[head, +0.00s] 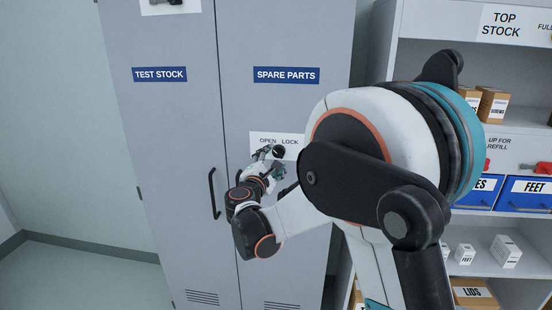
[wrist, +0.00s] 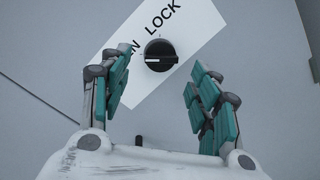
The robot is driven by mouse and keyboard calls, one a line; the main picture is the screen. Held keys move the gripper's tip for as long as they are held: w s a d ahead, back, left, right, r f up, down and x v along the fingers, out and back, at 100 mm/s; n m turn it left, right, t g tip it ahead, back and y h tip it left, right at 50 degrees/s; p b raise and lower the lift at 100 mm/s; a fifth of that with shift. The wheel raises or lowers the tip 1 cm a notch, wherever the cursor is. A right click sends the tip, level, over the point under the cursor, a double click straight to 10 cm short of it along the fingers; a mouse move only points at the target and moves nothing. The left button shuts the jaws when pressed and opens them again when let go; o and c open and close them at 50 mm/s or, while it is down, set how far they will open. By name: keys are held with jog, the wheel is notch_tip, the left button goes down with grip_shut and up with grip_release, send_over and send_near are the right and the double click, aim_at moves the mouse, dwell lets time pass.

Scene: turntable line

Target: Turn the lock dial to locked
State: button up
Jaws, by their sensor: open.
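The lock dial (wrist: 160,55) is a round black knob with a pale line across it, on a white label plate (wrist: 188,28). The plate is tilted in the wrist view, with LOCK at upper right and OPEN partly hidden at lower left. The line lies nearly level in that view; I cannot tell which word it marks. In the head view the plate (head: 257,137) sits on the right cabinet door, partly covered by my arm. My gripper (wrist: 150,78) is open, its teal-padded fingers apart on either side of the dial. I see no contact with the dial.
The tall grey cabinet has a SPARE PARTS door (head: 290,105) and a TEST STOCK door (head: 170,120). A black handle (head: 213,193) stands out left of my gripper. Shelving with blue bins (head: 525,194) and boxes is at right. Floor at left is clear.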

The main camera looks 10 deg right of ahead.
aim_at(277, 155)
jog(key=shift+x, duration=2.3)
jog(key=c, duration=1)
